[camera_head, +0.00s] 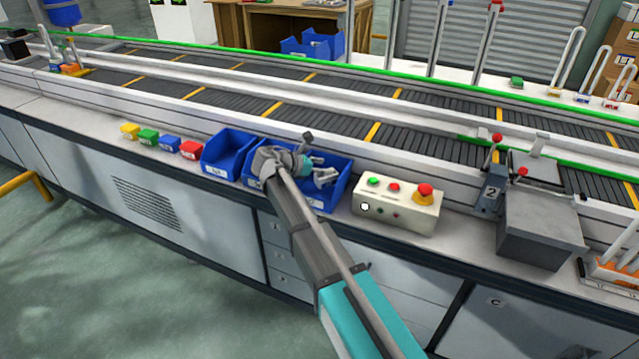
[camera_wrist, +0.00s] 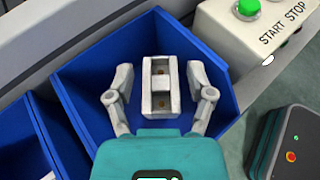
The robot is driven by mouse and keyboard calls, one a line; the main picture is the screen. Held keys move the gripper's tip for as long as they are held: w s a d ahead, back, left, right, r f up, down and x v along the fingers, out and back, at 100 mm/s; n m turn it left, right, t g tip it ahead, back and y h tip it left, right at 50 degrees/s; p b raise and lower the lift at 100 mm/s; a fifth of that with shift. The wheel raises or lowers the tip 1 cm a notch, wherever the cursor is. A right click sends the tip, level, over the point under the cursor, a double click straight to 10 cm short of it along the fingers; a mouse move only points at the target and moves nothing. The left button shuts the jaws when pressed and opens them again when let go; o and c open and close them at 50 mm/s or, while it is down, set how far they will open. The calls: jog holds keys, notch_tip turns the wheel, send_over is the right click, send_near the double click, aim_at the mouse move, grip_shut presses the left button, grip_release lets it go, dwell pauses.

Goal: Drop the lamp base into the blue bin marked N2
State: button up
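The lamp base (camera_wrist: 161,88), a pale grey rectangular block with a hollow middle, shows in the wrist view between my gripper's fingers (camera_wrist: 161,84), with a gap on each side. It appears inside a blue bin (camera_wrist: 88,78). My gripper is open over this bin and does not touch the base. In the head view my gripper (camera_head: 312,172) is above the blue bin (camera_head: 342,185) left of the control box. The arm hides part of the bin, and I cannot read its label. The base cannot be made out clearly in the head view.
Another blue bin (camera_head: 226,150) stands to the left, with small coloured boxes (camera_head: 170,144) beyond it. The control box (camera_head: 397,204) with buttons is close on the right. A conveyor (camera_head: 300,105) runs behind. A grey machine (camera_head: 538,222) stands farther right.

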jog(key=shift+o, duration=1)
jog(key=shift+s, duration=0.15)
